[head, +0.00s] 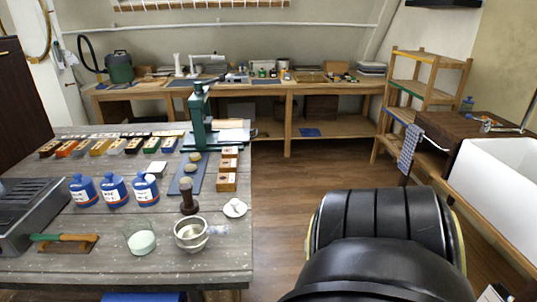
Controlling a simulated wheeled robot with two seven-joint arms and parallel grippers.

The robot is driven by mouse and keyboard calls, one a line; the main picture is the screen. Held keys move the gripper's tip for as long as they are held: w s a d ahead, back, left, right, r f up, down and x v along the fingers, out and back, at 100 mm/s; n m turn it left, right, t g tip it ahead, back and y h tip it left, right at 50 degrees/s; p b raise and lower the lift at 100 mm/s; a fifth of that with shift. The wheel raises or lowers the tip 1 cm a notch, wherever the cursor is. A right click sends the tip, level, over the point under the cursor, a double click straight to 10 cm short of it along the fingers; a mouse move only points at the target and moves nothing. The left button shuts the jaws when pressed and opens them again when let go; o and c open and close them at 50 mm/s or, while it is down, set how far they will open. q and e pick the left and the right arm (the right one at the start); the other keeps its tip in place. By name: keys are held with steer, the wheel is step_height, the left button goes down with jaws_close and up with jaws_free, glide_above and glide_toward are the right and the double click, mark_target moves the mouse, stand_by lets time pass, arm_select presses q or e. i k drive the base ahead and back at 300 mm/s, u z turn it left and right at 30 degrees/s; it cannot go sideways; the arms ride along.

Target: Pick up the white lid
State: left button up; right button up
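A small white round piece (235,208) with a raised middle lies on the grey table near its right edge; it may be the white lid, but it is too small to be sure. A second small white round patch (150,178) shows at the top of the rightmost blue bottle (145,193); I cannot tell whether it is a lid. Neither of my grippers is in view. A large black rounded part of my own body fills the lower right.
A green press (200,115) stands behind. Wooden floor is open right of the table (225,270). A white sink (500,175) is at far right.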

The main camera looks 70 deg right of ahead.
mark_target(235, 209)
steer(key=k, duration=0.3)
steer(key=z, duration=0.95)
